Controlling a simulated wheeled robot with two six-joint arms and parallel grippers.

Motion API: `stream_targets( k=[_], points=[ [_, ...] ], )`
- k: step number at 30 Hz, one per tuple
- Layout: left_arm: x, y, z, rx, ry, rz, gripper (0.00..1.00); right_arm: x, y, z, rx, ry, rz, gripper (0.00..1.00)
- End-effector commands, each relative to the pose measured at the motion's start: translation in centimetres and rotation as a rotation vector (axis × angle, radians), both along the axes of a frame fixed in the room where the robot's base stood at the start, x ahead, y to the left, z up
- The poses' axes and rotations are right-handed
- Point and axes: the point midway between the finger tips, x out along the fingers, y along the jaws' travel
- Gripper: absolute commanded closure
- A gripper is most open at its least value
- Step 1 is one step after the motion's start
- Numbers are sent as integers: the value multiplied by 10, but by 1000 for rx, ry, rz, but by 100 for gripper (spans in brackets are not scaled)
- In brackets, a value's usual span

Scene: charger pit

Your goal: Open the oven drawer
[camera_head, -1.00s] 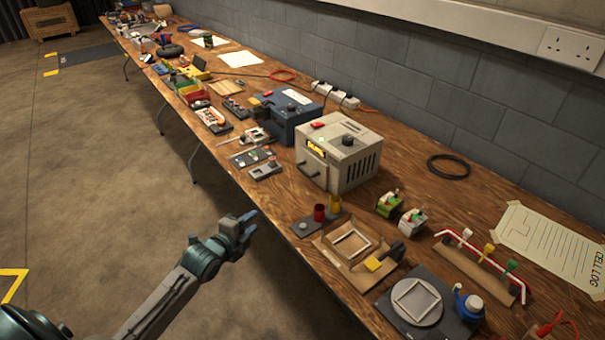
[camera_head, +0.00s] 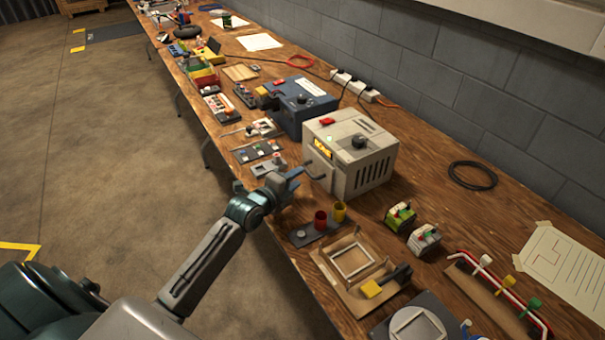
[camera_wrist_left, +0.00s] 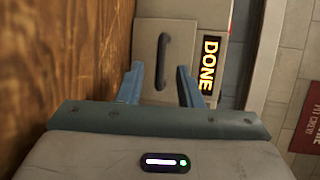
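The oven (camera_head: 350,150) is a beige box with a red button, a dark knob and a lit DONE display (camera_wrist_left: 209,65). Its drawer front (camera_wrist_left: 148,40) looks closed and carries a dark bar handle (camera_wrist_left: 162,60). My left gripper (camera_head: 296,178) is at the oven's front, close to the handle. In the left wrist view the left gripper (camera_wrist_left: 160,88) is open, with one blue finger on each side of the handle's line. The handle lies between and beyond the fingertips; I cannot tell whether they touch it. My right gripper is not in view.
A blue machine (camera_head: 302,105) stands behind the oven on the long wooden bench. Red and yellow cups (camera_head: 320,219) and a cardboard tray (camera_head: 352,262) sit in front and to the right. The floor left of the bench is clear.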

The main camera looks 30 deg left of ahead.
Motion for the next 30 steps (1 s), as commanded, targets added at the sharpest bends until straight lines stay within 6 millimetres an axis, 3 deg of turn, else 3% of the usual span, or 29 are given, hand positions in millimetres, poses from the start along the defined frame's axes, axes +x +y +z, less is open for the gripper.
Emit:
stream_targets(
  k=[6, 18, 23, 30],
  points=[
    [29, -4, -5, -3, -1, 1, 67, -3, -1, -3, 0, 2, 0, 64],
    [36, -5, -8, 0, -1, 0, 67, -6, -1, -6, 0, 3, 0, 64],
    [36, -5, -8, -1, 0, 0, 99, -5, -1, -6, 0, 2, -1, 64],
    [36, -5, -8, -1, 0, 0, 100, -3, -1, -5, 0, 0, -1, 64]
  ],
)
